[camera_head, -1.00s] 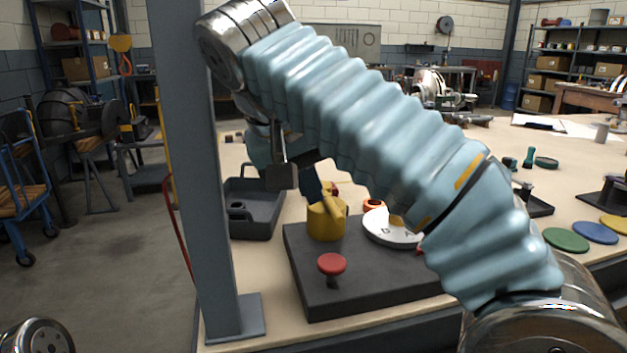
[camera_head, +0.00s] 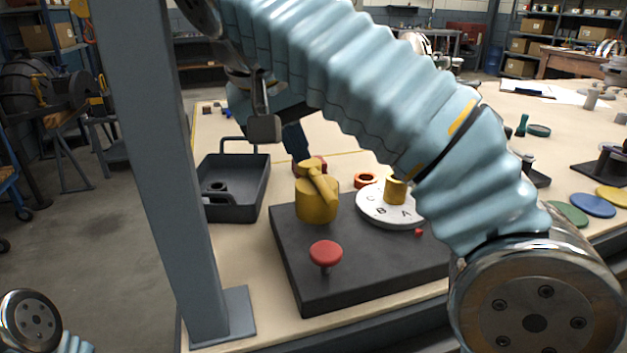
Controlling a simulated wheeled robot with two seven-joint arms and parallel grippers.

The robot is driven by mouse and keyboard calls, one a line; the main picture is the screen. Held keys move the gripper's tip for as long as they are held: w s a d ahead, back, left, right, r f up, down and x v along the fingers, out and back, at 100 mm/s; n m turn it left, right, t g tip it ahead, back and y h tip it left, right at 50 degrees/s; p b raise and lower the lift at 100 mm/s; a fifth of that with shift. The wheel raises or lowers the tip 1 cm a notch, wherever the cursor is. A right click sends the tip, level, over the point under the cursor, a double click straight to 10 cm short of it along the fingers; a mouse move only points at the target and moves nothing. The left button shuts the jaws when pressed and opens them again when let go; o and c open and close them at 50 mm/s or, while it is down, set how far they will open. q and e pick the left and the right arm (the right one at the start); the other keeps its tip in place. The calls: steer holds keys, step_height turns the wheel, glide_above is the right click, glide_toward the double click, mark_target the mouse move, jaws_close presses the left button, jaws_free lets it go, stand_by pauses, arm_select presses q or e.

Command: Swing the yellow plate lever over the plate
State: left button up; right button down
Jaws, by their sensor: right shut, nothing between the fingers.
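The yellow plate lever (camera_head: 319,181) lies across the top of a stout yellow post (camera_head: 316,207) on a dark base block (camera_head: 374,258). The white round plate (camera_head: 378,212), lettered A, B and C, is to its right, with a yellow cylinder (camera_head: 396,191) on top. The lever is not over the plate. My right gripper (camera_head: 298,148) is shut and empty just behind the lever and post, mostly hidden by my arm; I cannot tell if it touches. My left gripper is out of view.
A red mushroom knob (camera_head: 325,254) stands on the block's front. A dark tray (camera_head: 235,203) sits left of the block, and a grey post (camera_head: 151,160) rises at the near left. An orange ring (camera_head: 366,180) lies behind the plate. Coloured discs (camera_head: 593,205) lie at right.

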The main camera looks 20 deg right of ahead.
mark_target(318, 180)
steer(key=x, duration=0.9)
steer(key=shift+f, duration=0.1)
steer(key=shift+d, duration=0.1)
